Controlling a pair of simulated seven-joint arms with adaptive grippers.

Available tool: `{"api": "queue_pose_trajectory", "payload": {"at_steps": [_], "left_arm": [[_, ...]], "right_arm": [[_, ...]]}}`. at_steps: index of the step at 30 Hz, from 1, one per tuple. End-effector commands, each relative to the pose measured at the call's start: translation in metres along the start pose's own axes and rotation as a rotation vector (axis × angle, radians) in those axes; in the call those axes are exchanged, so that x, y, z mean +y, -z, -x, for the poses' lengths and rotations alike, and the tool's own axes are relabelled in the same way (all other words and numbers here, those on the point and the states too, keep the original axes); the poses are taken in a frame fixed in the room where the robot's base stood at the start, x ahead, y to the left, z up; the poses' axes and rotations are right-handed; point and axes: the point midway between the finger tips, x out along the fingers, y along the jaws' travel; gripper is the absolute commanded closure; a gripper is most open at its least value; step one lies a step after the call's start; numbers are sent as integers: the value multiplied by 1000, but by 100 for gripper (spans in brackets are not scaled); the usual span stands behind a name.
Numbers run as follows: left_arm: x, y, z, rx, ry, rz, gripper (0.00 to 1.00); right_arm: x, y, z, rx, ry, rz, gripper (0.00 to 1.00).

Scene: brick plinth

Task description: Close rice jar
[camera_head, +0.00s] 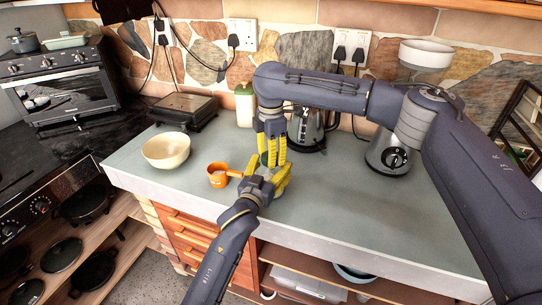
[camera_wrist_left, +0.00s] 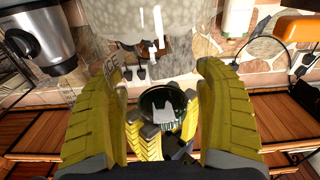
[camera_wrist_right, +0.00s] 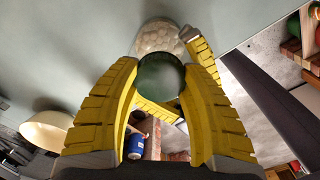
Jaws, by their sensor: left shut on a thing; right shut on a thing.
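The rice jar (camera_wrist_right: 157,34) is clear and shows pale rice inside in the right wrist view. In the head view my grippers mostly hide it. My left gripper (camera_head: 268,184) is shut around the jar low at the counter's front; one of its yellow fingers (camera_wrist_right: 201,46) shows beside the jar. My right gripper (camera_head: 270,158) reaches down from above and is shut on a round dark green lid (camera_wrist_right: 160,76). The lid also shows in the left wrist view (camera_wrist_left: 160,106). The lid overlaps the jar's near side in the right wrist view; I cannot tell whether they touch.
An orange measuring cup (camera_head: 218,175) and a cream bowl (camera_head: 166,150) stand left of the grippers.

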Motion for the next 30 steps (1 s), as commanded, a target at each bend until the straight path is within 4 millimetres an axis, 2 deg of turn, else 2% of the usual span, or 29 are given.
{"api": "queue_pose_trajectory", "payload": {"at_steps": [3, 4, 10, 20, 23, 30], "left_arm": [[0, 0, 0, 1, 0, 0, 100], [0, 0, 0, 1, 0, 0, 100], [0, 0, 0, 1, 0, 0, 100], [0, 0, 0, 1, 0, 0, 100], [0, 0, 0, 1, 0, 0, 100], [0, 0, 0, 1, 0, 0, 100]], "right_arm": [[0, 0, 0, 0, 0, 0, 92], [0, 0, 0, 0, 0, 0, 53], [0, 0, 0, 0, 0, 0, 31], [0, 0, 4, 0, -1, 0, 31], [1, 0, 13, -2, -2, 0, 31], [1, 0, 54, -1, -3, 0, 31]]}}
